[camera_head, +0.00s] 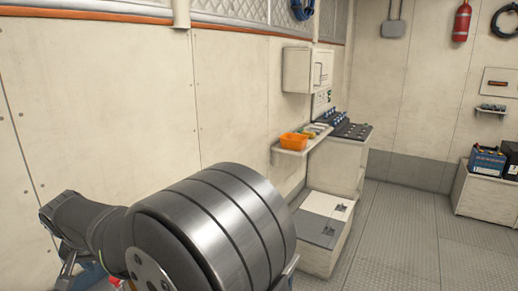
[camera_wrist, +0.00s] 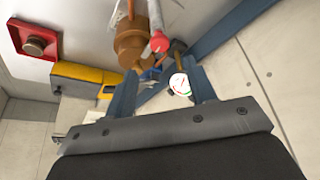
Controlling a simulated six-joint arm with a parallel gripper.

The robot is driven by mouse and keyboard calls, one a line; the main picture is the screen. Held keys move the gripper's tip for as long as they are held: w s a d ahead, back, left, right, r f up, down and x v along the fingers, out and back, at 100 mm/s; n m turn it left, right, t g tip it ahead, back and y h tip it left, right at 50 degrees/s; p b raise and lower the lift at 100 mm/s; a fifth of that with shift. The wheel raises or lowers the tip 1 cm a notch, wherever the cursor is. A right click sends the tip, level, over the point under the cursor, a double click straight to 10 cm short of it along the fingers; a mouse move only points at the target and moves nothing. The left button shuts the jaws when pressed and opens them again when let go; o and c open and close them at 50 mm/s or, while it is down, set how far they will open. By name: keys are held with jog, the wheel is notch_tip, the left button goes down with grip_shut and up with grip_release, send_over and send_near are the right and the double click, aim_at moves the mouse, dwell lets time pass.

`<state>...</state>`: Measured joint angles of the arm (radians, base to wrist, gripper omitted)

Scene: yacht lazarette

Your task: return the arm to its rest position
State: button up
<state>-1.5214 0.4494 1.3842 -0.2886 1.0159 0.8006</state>
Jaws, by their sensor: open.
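My gripper (camera_wrist: 163,82) shows in the wrist view as two blue-grey fingers standing apart on a grey plate. It is open, and I see nothing clamped between the fingers. A round white gauge (camera_wrist: 180,84) and a brown, bronze-like fitting (camera_wrist: 131,44) appear between and beyond the fingertips. I cannot tell how far they are from the fingers. In the head view, my dark arm and its large grey cylindrical joint fill the lower left. My gripper is not clearly visible there.
The wrist view also shows a red square plate with a knob (camera_wrist: 34,42) and a yellow block (camera_wrist: 82,75). In the head view, an orange bin (camera_head: 293,141) sits on a wall shelf, and a low cabinet (camera_head: 322,232) stands right of my arm. The floor farther right is clear.

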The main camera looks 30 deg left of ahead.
jog(key=x, duration=0.8)
jog(key=shift+w+d+r+n+g+y, duration=0.1)
jog(key=shift+n+g+y, duration=0.15)
jog(key=shift+n, duration=0.65)
jog(key=shift+w+n+g+y, duration=0.15)
jog(key=shift+n+g, duration=0.2)
jog(key=shift+n, duration=0.55)
jog(key=shift+w+n+g, duration=0.1)
jog(key=shift+n+g, duration=0.8)
jog(key=shift+n, duration=1.6)
jog(key=shift+w+n+g, duration=0.15)
jog(key=shift+n+g, duration=0.75)
jog(key=shift+n, duration=1.3)
jog(key=shift+w+n+g+h, duration=0.1)
jog(key=shift+n+g+h, duration=0.4)
jog(key=shift+n, duration=1.3)
jog(key=m+t, duration=0.1)
jog(key=m, duration=0.2)
jog(key=shift+y, duration=0.4)
jog(key=shift+s+m+t, duration=0.15)
jog(key=shift+m+t, duration=0.15)
jog(key=shift+m, duration=0.65)
jog(key=shift+s+m+t, duration=0.15)
jog(key=shift+m+t, duration=0.15)
jog(key=shift+m, duration=0.65)
